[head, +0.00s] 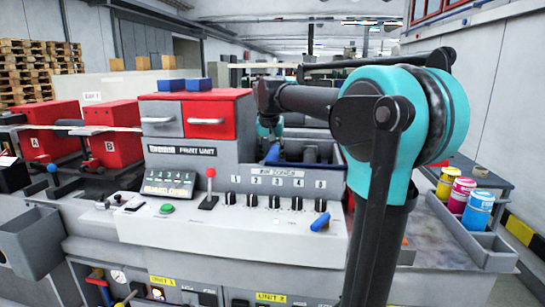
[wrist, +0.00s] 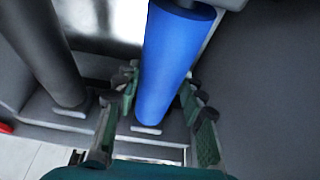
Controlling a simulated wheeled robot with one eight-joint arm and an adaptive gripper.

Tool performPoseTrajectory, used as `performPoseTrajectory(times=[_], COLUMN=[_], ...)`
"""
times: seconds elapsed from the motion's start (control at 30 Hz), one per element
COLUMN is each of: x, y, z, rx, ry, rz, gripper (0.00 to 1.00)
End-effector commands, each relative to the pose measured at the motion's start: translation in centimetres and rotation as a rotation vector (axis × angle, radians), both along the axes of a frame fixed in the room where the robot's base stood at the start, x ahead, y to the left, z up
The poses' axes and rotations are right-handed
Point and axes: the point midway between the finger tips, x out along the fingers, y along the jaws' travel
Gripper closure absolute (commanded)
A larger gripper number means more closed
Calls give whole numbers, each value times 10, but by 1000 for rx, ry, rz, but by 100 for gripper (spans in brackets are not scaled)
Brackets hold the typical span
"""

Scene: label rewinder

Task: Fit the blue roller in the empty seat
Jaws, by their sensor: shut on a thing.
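The blue roller (wrist: 176,55) stands large in the middle of the wrist view, slightly tilted in the picture. My gripper (wrist: 160,80) is shut on it, with a finger on each side. The roller's lower end is by a pale slot (wrist: 147,129) in the grey frame; whether it sits in the slot or just above it I cannot tell.
A dark grey roller (wrist: 48,60) stands to the left in the wrist view, beside another pale slot (wrist: 75,109). A grey wall (wrist: 270,90) is close on the right. The head view shows a red-drawer print unit (head: 200,115), a knob panel (head: 270,203) and ink cans (head: 479,208).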

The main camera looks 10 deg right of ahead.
Motion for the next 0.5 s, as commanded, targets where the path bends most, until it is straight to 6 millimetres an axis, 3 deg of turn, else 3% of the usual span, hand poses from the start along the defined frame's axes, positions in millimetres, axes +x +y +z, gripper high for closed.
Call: performPoseTrajectory(times=[0.2, 0.23, 0.4, 0.5], x=[0, 0, 0, 0], y=[0, 0, 0, 0], z=[-2, -2, -2, -3], rx=[0, 0, 0, 0], ry=[-1, -1, 0, 0], rz=[0, 0, 0, 0], gripper=[100, 58, 37, 36])
